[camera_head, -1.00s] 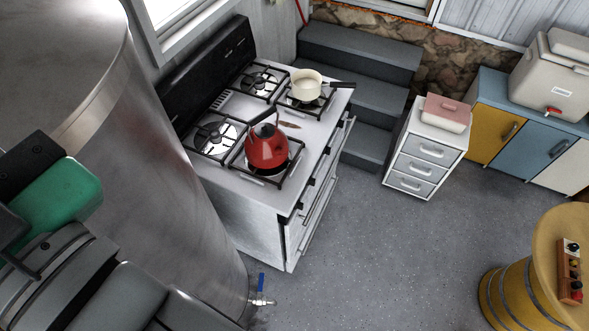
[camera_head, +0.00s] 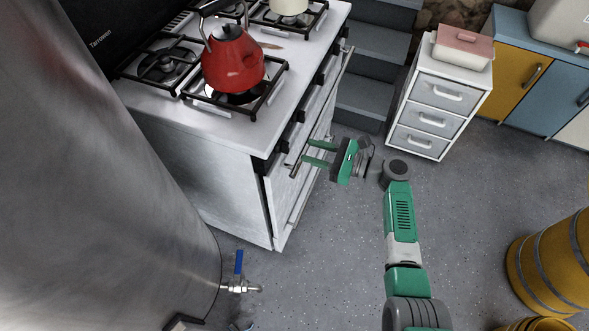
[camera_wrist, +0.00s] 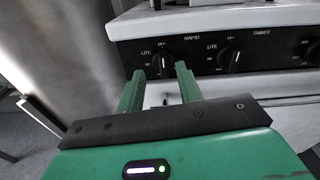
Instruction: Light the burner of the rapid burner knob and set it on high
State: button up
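The rapid burner knob (camera_wrist: 163,66) is black with a white line on it, under the printed word RAPID on the stove's black control panel (camera_wrist: 199,54). The white line stands roughly upright. LITE and HI marks show around the knob. My gripper (camera_wrist: 159,69) is open and empty, pointing at the panel. In the wrist view the rapid knob appears between its two green fingertips; I cannot tell whether they touch it. In the head view my gripper (camera_head: 307,152) is at the stove's front, near the oven handle. No flame is visible on the burners.
A simmer knob (camera_wrist: 234,61) sits right of the rapid knob. A red kettle (camera_head: 232,62) stands on the front burner and a cream pot (camera_head: 288,6) farther back. A large metal tank (camera_head: 95,170) is left. A white drawer unit (camera_head: 437,92) stands right. Floor is open between.

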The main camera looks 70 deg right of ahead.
aim_at(289, 148)
jog(key=shift+m, duration=0.7)
jog(key=w, duration=0.1)
jog(key=w+f+b, duration=0.1)
jog(key=w, duration=0.1)
jog(key=w+f+b, duration=0.1)
jog(key=w, duration=0.1)
jog(key=shift+f, duration=0.25)
jog(key=shift+w+r, duration=0.1)
jog(key=shift+w, duration=0.45)
grip_shut()
